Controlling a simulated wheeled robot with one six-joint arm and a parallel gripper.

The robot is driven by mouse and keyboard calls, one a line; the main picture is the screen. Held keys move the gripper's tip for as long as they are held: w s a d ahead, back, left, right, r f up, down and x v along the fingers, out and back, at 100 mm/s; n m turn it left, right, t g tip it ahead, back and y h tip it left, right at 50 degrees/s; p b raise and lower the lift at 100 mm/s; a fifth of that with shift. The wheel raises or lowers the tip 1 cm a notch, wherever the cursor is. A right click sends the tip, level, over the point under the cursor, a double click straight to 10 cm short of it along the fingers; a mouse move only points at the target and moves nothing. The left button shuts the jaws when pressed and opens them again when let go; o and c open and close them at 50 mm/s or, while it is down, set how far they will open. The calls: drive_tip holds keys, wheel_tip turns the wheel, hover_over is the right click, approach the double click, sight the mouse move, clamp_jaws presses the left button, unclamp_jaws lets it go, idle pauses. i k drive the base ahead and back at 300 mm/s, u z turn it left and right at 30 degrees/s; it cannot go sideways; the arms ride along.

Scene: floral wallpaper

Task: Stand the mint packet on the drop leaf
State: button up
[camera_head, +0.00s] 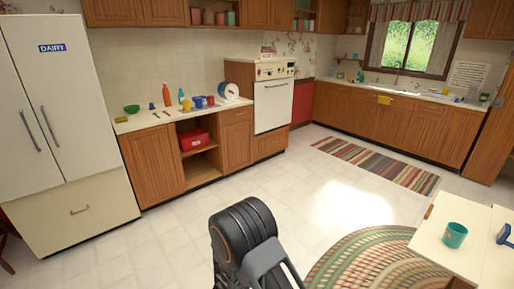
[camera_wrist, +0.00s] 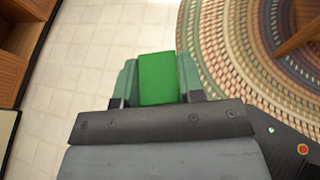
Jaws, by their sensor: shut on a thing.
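The mint packet shows in the wrist view as a plain green block (camera_wrist: 158,80). My gripper (camera_wrist: 158,88) is shut on it, with one green finger on each side, and holds it above the floor. The packet's lower end is hidden behind the gripper body. In the head view my arm is at the bottom middle; the jaws and packet are not visible there. A white-topped table (camera_head: 466,263) stands at the lower right, cut off by the frame. A seam divides its top; the left section looks like the drop leaf, though I cannot be sure.
A teal mug (camera_head: 455,235) stands on the table's left section, and a blue object (camera_head: 505,234) is near the right edge. A round braided rug (camera_head: 350,262) lies beside the table. A striped runner (camera_head: 375,163) lies farther back. The tiled floor (camera_head: 150,245) at left is clear.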

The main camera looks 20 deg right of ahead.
sight(460, 213)
drive_tip(key=z, duration=0.3)
drive_tip(key=i, duration=1.85)
drive_tip(key=z, duration=1.3)
drive_tip(key=i, duration=1)
drive_tip(key=z, duration=1.55)
drive_tip(key=i, duration=0.6)
drive_tip(key=z, duration=0.45)
